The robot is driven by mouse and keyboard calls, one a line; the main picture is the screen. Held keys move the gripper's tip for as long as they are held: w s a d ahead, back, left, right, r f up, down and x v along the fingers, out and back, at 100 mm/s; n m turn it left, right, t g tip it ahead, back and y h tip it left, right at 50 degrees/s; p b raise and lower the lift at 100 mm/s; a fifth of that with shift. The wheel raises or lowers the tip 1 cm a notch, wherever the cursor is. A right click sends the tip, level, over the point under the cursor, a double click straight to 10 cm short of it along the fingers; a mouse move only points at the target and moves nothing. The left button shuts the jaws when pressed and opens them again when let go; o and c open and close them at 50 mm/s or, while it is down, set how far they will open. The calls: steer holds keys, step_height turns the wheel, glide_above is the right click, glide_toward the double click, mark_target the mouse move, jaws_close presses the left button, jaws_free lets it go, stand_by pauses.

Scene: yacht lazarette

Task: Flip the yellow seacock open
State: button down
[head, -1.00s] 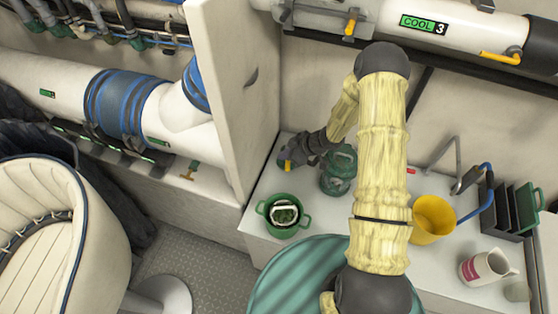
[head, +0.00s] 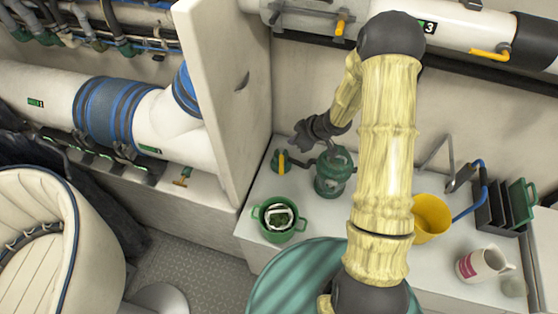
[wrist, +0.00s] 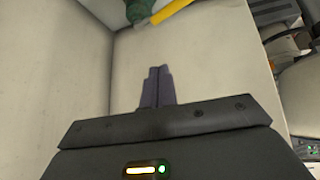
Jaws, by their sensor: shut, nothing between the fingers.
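The yellow seacock has a yellow lever (head: 282,163) on a green body. It stands on the white counter at the foot of the wall, left of a green canister-like fitting (head: 332,172). The lever points along the picture's vertical in the head view. In the wrist view, part of the lever (wrist: 170,11) and green body show at the top edge, cut off. My gripper (head: 301,138) is just behind and right of the lever, seemingly apart from it. In the wrist view its fingers (wrist: 159,74) are together with nothing between them.
A green pot (head: 278,219) stands in front of the seacock. A tall white panel (head: 225,100) rises on the left. Other yellow handles (head: 340,27) sit on the upper pipe.

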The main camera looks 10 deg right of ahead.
steer(key=s+d+r+m+t+h, duration=0.1)
steer(key=s+d+r+m+h, duration=0.25)
steer(key=r, duration=0.45)
steer(key=s+r+m+g+h, duration=0.1)
steer(key=s+r+m, duration=0.3)
steer(key=s, duration=0.5)
steer(key=s+r+m+g+h, duration=0.1)
steer(key=s+r+m, duration=0.3)
steer(key=s, duration=0.5)
steer(key=shift+d+r+g, duration=0.25)
steer(key=shift+r+g, duration=0.35)
steer(key=shift+r, duration=0.15)
steer(key=shift+d, duration=0.15)
